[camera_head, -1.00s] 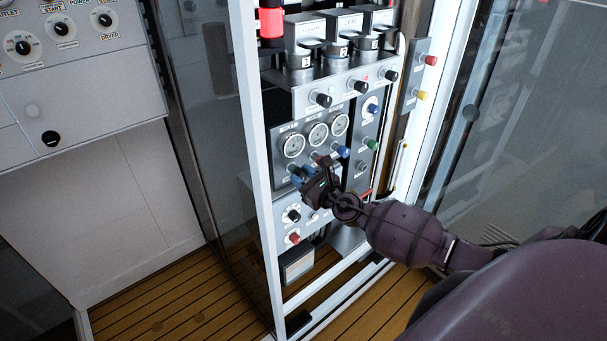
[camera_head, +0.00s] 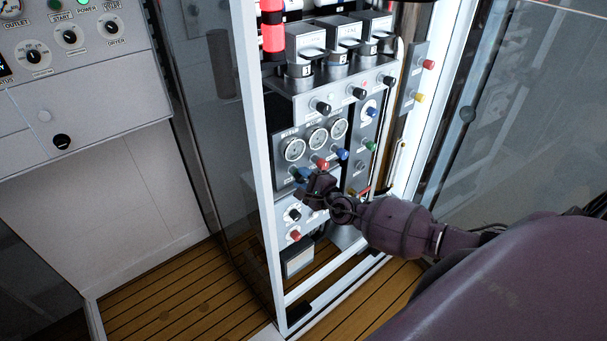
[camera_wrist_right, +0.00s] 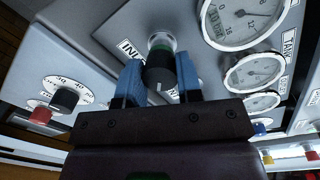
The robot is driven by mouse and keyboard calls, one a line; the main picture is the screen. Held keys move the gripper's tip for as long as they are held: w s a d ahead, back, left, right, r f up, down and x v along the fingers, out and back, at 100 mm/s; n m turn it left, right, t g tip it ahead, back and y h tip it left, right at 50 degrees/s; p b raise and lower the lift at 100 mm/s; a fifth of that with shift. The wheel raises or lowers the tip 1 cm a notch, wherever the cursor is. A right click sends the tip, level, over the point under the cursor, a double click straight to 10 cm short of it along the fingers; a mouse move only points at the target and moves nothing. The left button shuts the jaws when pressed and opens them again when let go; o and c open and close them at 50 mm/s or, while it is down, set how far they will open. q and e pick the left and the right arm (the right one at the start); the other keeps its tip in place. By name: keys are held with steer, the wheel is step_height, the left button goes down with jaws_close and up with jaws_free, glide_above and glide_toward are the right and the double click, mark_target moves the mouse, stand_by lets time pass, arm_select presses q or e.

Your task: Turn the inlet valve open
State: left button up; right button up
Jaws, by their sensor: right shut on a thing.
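The inlet valve is a dark green-black knob (camera_wrist_right: 160,70) on the grey panel, beside a partly hidden label starting "IN". In the right wrist view it sits between the two blue fingers of my right gripper (camera_wrist_right: 158,82), which is shut on it. A pale mark shows on the knob's face. In the head view my right gripper (camera_head: 305,178) is at the lower left of the gauge panel and hides most of the knob. My left gripper is in neither view.
Several round gauges (camera_head: 317,138) sit above the gripper. A red knob (camera_head: 322,163) and a blue knob (camera_head: 342,153) are close on its right. A black dial (camera_head: 294,215) and another red knob (camera_head: 294,236) are below. The white frame post (camera_head: 262,200) stands at left.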

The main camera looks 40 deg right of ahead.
steer(key=shift+n+p, duration=0.45)
steer(key=shift+n, duration=0.65)
steer(key=o, duration=0.9)
steer(key=shift+o, duration=0.2)
steer(key=s+d, duration=0.1)
steer(key=s, duration=0.9)
steer(key=shift+s+r, duration=0.25)
steer(key=shift+s, duration=0.1)
